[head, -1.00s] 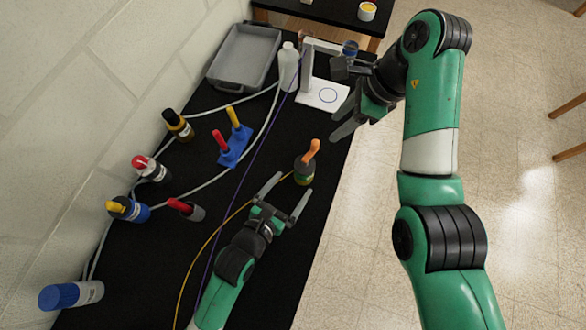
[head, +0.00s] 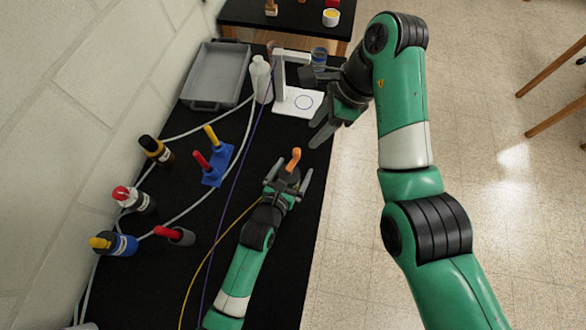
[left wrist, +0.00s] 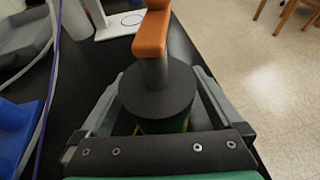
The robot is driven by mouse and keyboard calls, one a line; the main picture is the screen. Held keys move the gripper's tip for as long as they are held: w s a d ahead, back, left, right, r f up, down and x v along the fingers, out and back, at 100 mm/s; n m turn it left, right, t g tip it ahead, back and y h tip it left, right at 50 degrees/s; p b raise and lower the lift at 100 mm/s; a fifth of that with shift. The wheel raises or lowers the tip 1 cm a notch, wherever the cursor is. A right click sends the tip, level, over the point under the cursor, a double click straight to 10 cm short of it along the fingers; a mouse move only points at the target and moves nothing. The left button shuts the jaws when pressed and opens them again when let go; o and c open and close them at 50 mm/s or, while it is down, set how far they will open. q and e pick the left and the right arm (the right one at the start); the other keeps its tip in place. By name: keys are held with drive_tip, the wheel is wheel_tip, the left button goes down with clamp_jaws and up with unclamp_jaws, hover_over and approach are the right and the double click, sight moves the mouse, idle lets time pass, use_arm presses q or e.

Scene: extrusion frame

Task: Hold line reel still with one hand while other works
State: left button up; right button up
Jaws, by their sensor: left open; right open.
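The line reel has an orange handle (head: 294,158), a dark grey top and a green body. It stands upright on the black bench, and its top fills the middle of the left wrist view (left wrist: 157,97). My left gripper (head: 289,170) is open, with one finger on each side of the reel. Gaps between fingers and reel look small; contact cannot be told. The reel's lower part is largely hidden by the gripper. My right gripper (head: 318,108) is open and empty, above the bench's right edge near the white stand.
A white stand (head: 299,102), white bottle (head: 261,80) and grey tray (head: 217,74) are at the back. A blue holder (head: 216,166) with red and yellow handles stands left of the reel. Several bottles line the wall side. Yellow (head: 212,252), purple and grey lines cross the bench.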

use_arm(q)
drive_tip(key=c, duration=1.5)
